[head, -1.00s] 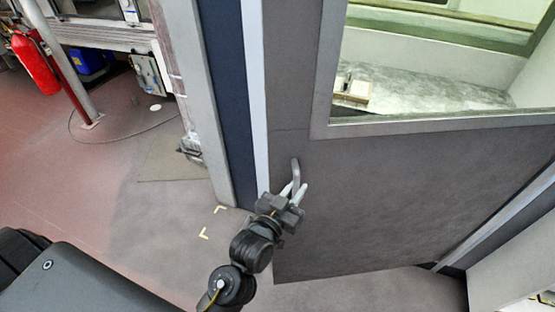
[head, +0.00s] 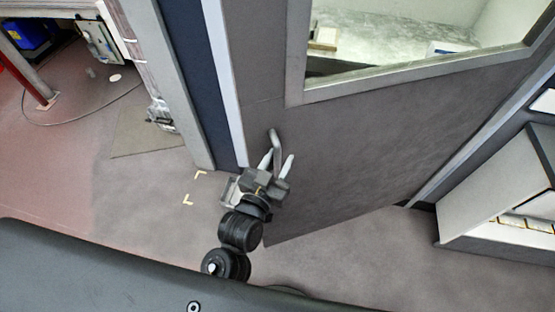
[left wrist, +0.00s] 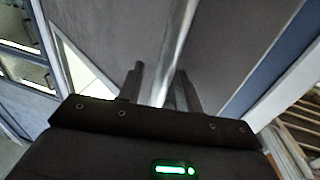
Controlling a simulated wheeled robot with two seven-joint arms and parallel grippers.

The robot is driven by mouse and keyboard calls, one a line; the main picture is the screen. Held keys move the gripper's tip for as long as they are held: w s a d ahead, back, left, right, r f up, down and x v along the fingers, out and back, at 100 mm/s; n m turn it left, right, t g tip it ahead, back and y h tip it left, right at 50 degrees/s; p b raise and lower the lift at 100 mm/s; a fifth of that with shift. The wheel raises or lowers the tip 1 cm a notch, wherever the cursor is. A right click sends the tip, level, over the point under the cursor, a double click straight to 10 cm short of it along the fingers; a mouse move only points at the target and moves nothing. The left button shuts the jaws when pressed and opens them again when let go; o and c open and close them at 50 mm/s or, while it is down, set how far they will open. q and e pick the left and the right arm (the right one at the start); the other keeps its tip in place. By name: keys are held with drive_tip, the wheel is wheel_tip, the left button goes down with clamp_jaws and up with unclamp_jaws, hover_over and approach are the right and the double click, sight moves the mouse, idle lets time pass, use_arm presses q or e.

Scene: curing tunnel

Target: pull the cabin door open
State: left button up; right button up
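The cabin door (head: 340,165) is a grey panel with a window. Its lower free corner stands out from the frame towards me, so it looks ajar. The door handle (head: 274,145) is a grey upright bar near the free edge; it also shows in the left wrist view (left wrist: 175,45). My left gripper (head: 277,163) has one finger on each side of the handle's lower part, with gaps visible, so it looks open around it. In the left wrist view the bar runs down between the fingers (left wrist: 160,88); contact is unclear. My right gripper is not in view.
The door frame (head: 185,80) with a dark blue strip stands left of the door. A white shelf unit (head: 480,205) stands at the right, beyond the hinge side. Yellow corner marks (head: 188,199) lie on the floor at left. A cable (head: 85,120) lies further back.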

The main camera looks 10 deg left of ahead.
use_arm(q)
drive_tip(key=shift+s+f, duration=0.1)
drive_tip(key=shift+s+a, duration=0.15)
drive_tip(key=shift+s, duration=0.1)
drive_tip(key=b+v, duration=0.3)
drive_tip(key=v, duration=0.7)
